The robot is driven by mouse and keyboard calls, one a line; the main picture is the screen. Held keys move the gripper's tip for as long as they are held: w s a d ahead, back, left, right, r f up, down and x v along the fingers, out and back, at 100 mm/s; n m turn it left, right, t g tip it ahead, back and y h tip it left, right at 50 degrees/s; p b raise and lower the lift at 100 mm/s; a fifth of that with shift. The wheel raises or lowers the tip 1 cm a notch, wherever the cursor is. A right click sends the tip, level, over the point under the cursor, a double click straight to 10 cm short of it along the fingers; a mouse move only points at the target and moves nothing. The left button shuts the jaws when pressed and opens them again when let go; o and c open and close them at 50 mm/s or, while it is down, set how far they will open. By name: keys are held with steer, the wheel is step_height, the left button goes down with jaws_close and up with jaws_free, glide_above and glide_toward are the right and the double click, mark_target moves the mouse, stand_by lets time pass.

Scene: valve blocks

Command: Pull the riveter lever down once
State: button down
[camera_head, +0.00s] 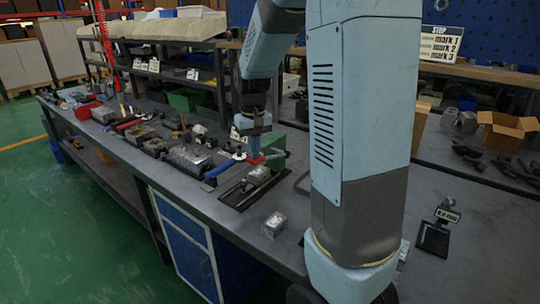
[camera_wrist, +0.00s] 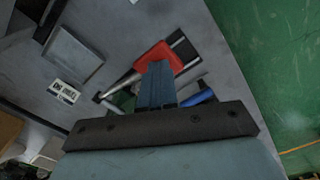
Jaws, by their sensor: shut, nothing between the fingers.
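The riveter stands on the bench under my gripper. Its red body (camera_head: 256,160) also shows in the wrist view (camera_wrist: 166,54). A blue handle (camera_head: 219,170), which looks like its lever grip, reaches out to the left in the head view. It shows beside my fingers in the wrist view (camera_wrist: 197,97). A metal rod (camera_wrist: 125,78) lies on the other side of the red body. My gripper (camera_head: 253,149) is shut and empty, pointing down over the red body. Its fingers (camera_wrist: 156,68) hide part of the riveter, and I cannot tell whether they touch it.
A black tray (camera_head: 237,196) with a metal part lies just in front of the riveter. A small metal block (camera_head: 273,225) sits nearer on the bench. Several metal blocks and tools crowd the bench to the left. A shelf unit (camera_head: 150,62) stands behind.

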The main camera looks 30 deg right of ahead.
steer(key=shift+r, duration=2.3)
steer(key=shift+s+r, duration=0.3)
steer(key=shift+s, duration=0.05)
steer(key=s+a+r+t, duration=0.2)
steer(key=s+r, duration=0.1)
steer(key=s, duration=0.7)
steer(key=s+a+r+t, duration=0.2)
steer(key=s+r+t, duration=0.1)
steer(key=s, duration=0.8)
steer(key=shift+s+a+r+n+t, duration=0.2)
steer(key=shift+r+n+t, duration=0.1)
steer(key=shift+r, duration=0.25)
